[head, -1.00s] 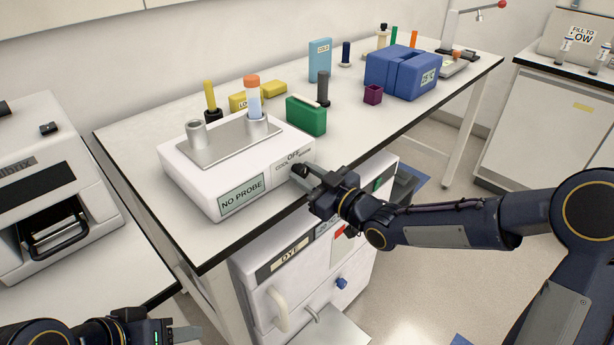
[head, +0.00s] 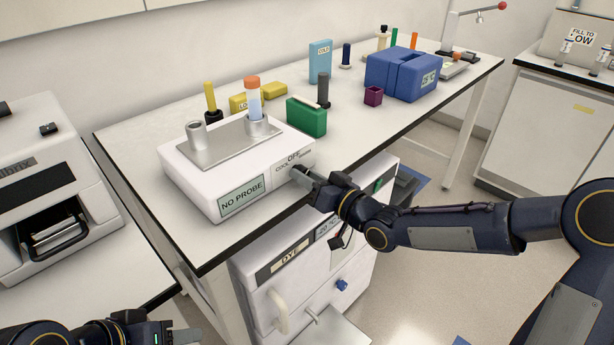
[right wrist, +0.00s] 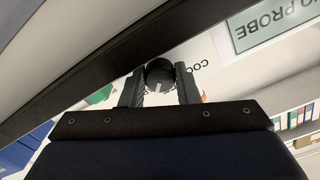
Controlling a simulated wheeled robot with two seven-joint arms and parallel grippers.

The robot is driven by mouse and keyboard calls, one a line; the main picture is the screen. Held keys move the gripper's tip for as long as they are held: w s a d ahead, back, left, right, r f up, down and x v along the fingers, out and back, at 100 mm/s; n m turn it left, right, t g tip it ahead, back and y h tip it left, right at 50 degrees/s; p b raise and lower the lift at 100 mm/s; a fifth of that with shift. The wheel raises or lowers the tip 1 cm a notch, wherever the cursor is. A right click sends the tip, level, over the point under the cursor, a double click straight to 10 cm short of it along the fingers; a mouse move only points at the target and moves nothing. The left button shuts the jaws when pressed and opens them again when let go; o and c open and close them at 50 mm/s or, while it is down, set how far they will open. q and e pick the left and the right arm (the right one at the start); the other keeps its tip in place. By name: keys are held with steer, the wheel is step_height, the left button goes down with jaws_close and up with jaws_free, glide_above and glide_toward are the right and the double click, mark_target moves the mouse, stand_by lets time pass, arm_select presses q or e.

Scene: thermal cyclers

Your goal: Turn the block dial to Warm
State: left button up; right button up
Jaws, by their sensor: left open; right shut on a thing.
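The white block unit (head: 200,180) with a metal top and a "NO PROBE" panel stands at the table's near left. Its front carries the labels OFF, COOL and a third word, mostly unreadable. My right gripper (head: 304,175) is at this front and hides most of the dial. In the right wrist view, the black round dial (right wrist: 159,72) sits between the two fingers of my right gripper (right wrist: 159,82), which is shut on it. A pale mark shows on the dial; I cannot tell which label it points to. My left gripper (head: 180,334) is open and empty at the bottom left.
An orange-capped tube (head: 253,98) stands in the block's top. A green box (head: 306,117) and a blue box (head: 402,74) are behind it. A cabinet marked "DYE" (head: 300,285) is below the right arm.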

stand_by(0.4)
steer(key=o, duration=1)
steer(key=shift+c, duration=0.2)
steer(key=v, duration=0.8)
steer(key=shift+w, duration=0.1)
